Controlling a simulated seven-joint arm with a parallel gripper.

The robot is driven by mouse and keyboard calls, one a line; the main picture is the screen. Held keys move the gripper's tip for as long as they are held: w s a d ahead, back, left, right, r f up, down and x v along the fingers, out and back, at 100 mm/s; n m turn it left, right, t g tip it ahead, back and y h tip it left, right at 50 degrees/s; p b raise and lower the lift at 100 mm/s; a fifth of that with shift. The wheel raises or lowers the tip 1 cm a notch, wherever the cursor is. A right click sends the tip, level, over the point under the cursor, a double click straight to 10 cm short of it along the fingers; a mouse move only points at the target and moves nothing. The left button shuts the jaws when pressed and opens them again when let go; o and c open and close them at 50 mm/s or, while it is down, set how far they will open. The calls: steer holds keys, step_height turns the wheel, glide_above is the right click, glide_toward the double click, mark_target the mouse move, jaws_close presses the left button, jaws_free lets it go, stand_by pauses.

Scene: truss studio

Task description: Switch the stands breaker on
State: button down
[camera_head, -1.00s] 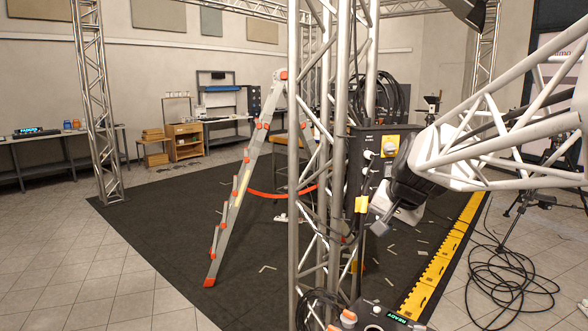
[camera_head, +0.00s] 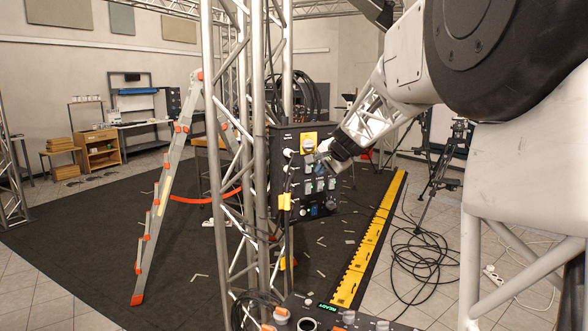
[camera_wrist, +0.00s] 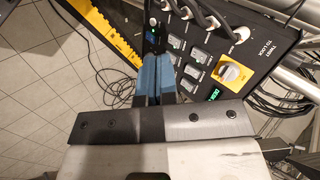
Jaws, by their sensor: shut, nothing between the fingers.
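A black breaker panel (camera_head: 278,160) hangs on the truss in the head view. Several small switches (camera_head: 308,187) sit on its front, and in the wrist view they show as pale rockers (camera_wrist: 199,55) with labels too small to read, so I cannot tell which is the stands breaker. A yellow plate with a rotary knob (camera_wrist: 234,74) is on the same face. My gripper (camera_head: 324,150) is in front of the panel's upper right part. Its blue fingertips (camera_wrist: 155,62) are together and empty, close to the panel beside the switches. I cannot tell whether they touch it.
Cables with plugs (camera_wrist: 205,18) run into the panel. Truss tubes (camera_head: 258,120) stand left of it. A ladder (camera_head: 168,190) stands further left. A yellow cable ramp (camera_head: 368,245) and coiled cable (camera_head: 425,250) lie on the floor at right. A device with a green display (camera_head: 335,309) is in front.

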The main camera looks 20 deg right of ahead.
steer(key=w+d+m+t, duration=0.2)
steer(key=w+d+m, duration=0.2)
steer(key=w+d, duration=0.8)
steer(key=shift+d+f+h, duration=0.4)
steer(key=shift+d, duration=0.75)
steer(key=shift+f, duration=0.1)
steer(key=w+r+x, duration=0.1)
steer(key=x, duration=1.2)
steer(key=shift+w+r, duration=0.2)
steer(key=shift+r, duration=0.15)
steer(key=shift+w+a+f, duration=0.1)
steer(key=shift+w, duration=0.1)
steer(key=shift+r, duration=0.85)
steer(key=shift+s, duration=0.2)
